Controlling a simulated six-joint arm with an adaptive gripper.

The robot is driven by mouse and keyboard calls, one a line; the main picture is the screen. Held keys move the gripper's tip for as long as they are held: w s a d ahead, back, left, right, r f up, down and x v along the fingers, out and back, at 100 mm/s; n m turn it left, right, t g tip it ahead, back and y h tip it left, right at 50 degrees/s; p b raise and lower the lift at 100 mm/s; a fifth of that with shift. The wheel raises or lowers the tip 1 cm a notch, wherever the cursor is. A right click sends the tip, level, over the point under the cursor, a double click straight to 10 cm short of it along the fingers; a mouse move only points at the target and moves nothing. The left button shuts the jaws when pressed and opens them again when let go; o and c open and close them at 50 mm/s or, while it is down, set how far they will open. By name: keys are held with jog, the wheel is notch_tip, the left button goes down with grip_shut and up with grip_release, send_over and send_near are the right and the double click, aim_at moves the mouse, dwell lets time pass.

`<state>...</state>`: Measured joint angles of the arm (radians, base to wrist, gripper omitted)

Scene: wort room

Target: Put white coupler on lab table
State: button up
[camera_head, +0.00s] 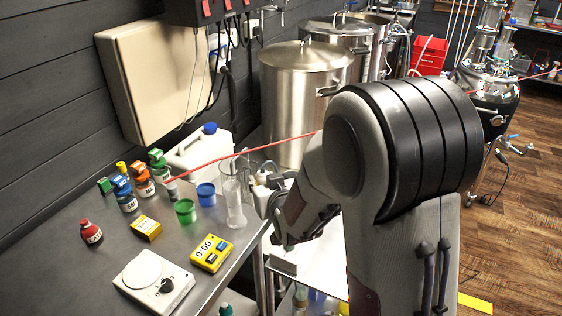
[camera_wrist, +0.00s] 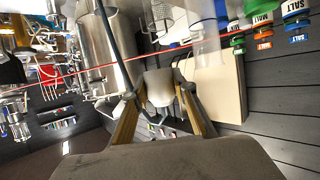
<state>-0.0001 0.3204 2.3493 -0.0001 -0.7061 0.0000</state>
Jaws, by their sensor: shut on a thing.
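My gripper (camera_wrist: 160,98) is shut on the white coupler (camera_wrist: 159,86), a pale rounded piece between the two tan fingers in the wrist view. In the head view my gripper (camera_head: 270,192) is beside the right edge of the steel lab table (camera_head: 75,270), just right of the clear glass cylinders. My arm covers part of it there, and the coupler is hard to make out in that view. I cannot tell its exact height above the tabletop.
The left front tabletop is clear.

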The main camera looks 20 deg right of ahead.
jog(key=shift+d, duration=0.15)
jog(key=shift+w+d+f, duration=0.15)
jog(key=shift+w+d, duration=0.1)
jog(key=shift+d, duration=0.55)
jog(key=d+f+n+y, duration=0.1)
jog(key=d+f, duration=0.1)
jog(key=d, duration=0.4)
jog(key=n+g+y, duration=0.1)
jog(key=n+y, duration=0.3)
send_over(342, 249)
notch_tip(342, 249, down, 8)
jog(key=shift+f, duration=0.2)
jog(key=shift+f, duration=2.9)
jog(key=shift+f, duration=0.1)
